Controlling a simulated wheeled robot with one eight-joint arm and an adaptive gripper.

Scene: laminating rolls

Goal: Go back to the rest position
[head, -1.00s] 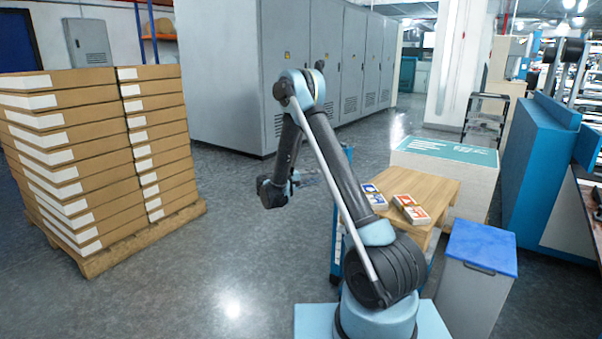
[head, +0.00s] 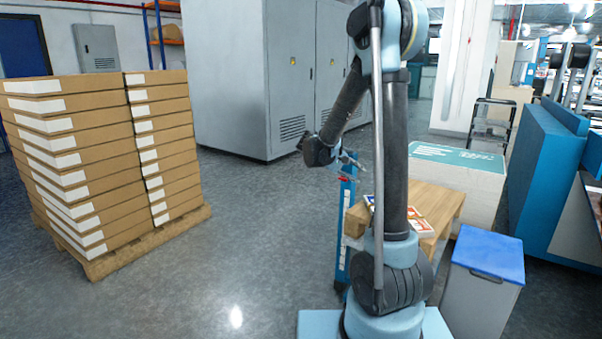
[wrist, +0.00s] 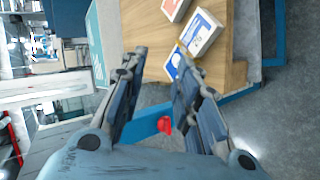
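My gripper (head: 347,161) is at the end of my raised, bent arm, left of the arm's column in the head view. It hangs in the air near the top of a blue frame. In the wrist view my gripper (wrist: 158,95) shows two fingers spread apart with nothing between them. Beyond the fingers lie the wooden table (wrist: 228,35) and a blue beam with a red knob (wrist: 165,125). In the head view the wooden table (head: 442,205) is partly hidden behind my arm.
Two small boxes, one blue and white (wrist: 200,33) and one red and white (wrist: 175,8), lie on the table. A blue-lidded bin (head: 487,252) stands at right. Stacked cartons on a pallet (head: 150,240) stand at left. Grey cabinets (head: 230,80) stand behind. Floor between is clear.

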